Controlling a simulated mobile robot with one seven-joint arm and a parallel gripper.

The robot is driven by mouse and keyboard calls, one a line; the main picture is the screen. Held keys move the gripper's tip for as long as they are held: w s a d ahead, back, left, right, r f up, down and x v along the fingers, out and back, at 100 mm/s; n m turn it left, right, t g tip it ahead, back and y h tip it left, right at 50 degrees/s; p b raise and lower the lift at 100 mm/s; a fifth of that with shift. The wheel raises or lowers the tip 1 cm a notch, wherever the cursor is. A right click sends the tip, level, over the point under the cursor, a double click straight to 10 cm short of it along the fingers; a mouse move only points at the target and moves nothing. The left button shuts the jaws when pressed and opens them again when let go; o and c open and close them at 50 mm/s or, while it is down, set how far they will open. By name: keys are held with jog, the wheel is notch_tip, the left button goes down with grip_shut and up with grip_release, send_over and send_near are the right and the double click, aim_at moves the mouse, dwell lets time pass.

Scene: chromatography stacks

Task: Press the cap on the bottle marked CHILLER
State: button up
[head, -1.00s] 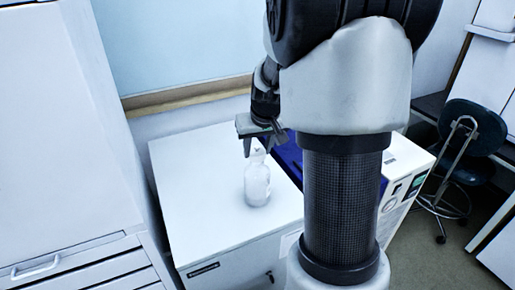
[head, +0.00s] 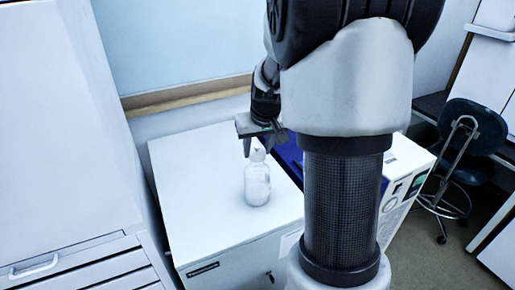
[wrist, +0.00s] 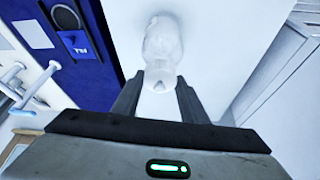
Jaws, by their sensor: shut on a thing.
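A clear, whitish bottle (head: 257,186) stands upright on a white cabinet top. Its pale cap (head: 257,155) shows at the neck. No CHILLER marking is readable on it. My gripper (head: 261,148) is over the bottle's top, with its fingers pointing down. In the wrist view, the bottle (wrist: 163,38) lies beyond the fingertips and the cap (wrist: 160,76) is between my gripper's fingers (wrist: 158,88). The gripper is shut on the cap. I cannot tell how firmly the cap sits on the neck.
The white cabinet top (head: 195,190) is clear left of the bottle. A blue-topped white instrument (head: 398,190) stands at the right, partly behind my arm. A tall white cabinet (head: 65,130) is close on the left. A dark chair (head: 470,130) is far right.

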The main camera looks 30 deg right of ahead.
dwell(0.4)
jog(key=o, duration=1.6)
jog(key=shift+r+p, duration=2.35)
jog(key=shift+r, duration=1.15)
grip_shut()
